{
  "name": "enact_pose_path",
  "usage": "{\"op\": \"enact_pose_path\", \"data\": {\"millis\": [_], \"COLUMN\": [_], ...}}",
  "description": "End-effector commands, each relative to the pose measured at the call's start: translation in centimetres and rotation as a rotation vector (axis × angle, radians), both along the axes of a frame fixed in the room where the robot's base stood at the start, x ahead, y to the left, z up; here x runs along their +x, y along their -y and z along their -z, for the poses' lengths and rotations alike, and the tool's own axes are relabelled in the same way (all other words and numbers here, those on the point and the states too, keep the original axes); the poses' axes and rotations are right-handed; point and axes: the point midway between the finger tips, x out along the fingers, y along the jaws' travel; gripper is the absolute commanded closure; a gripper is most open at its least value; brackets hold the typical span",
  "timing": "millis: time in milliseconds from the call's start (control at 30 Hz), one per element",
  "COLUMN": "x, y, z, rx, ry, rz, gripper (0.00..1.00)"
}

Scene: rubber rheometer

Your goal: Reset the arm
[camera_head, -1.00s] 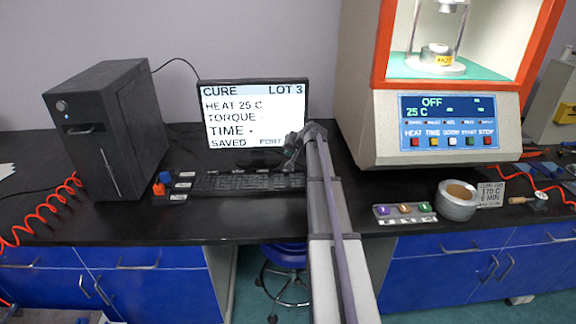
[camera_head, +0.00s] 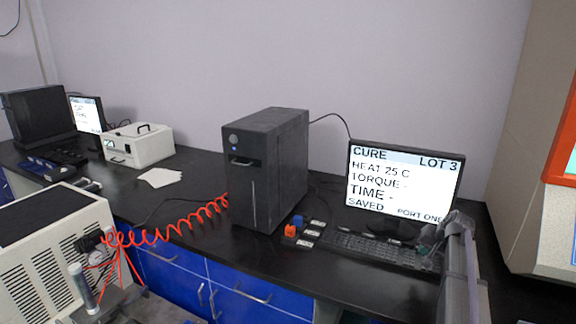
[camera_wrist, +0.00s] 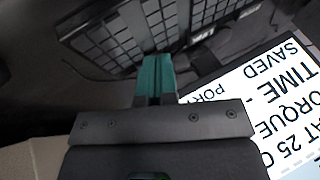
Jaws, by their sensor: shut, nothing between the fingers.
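My arm reaches in at the right of the head view, and its end is by the lower right corner of the monitor (camera_head: 400,185). My gripper (camera_wrist: 154,75) shows in the wrist view as teal fingers close together, shut with nothing between them. The fingertips are near the keyboard (camera_wrist: 125,35), with the monitor screen (camera_wrist: 280,100) to the right; I cannot tell whether they touch. The screen reads CURE, LOT 3, HEAT 25 C, TORQUE, TIME, SAVED. In the head view the keyboard (camera_head: 375,250) is partly hidden by my arm.
A red coiled hose (camera_head: 190,218) crosses the bench front. The rheometer (camera_head: 535,150) is at the right edge. Papers (camera_head: 160,177) lie farther left.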

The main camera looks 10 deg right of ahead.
Motion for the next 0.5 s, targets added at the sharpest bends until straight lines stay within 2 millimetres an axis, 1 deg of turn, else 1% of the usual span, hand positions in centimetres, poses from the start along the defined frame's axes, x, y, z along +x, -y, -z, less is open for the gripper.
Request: {"op": "enact_pose_path", "data": {"millis": [33, 67, 100, 167, 200, 267, 300, 400, 467, 500], "x": [-3.4, -5.0, -7.2, -10.6, -13.0, -16.5, -18.8, -22.8, -23.6, -23.4], "y": [-4.9, -7.5, -11.0, -16.0, -19.3, -23.8, -26.4, -31.7, -34.2, -35.3], "z": [-0.1, -0.1, -0.1, -0.3, -0.6, -1.2, -1.6, -2.6, -3.1, -3.2], "rx": [-0.011, -0.022, -0.039, -0.071, -0.096, -0.14, -0.171, -0.242, -0.263, -0.269], "ry": [-0.078, -0.128, -0.196, -0.289, -0.345, -0.419, -0.459, -0.505, -0.498, -0.495], "rz": [-0.057, -0.093, -0.145, -0.22, -0.273, -0.351, -0.402, -0.519, -0.576, -0.603], "gripper": [1.0, 1.0, 1.0, 1.0, 1.0, 1.0, 1.0, 1.0, 1.0, 1.0]}}
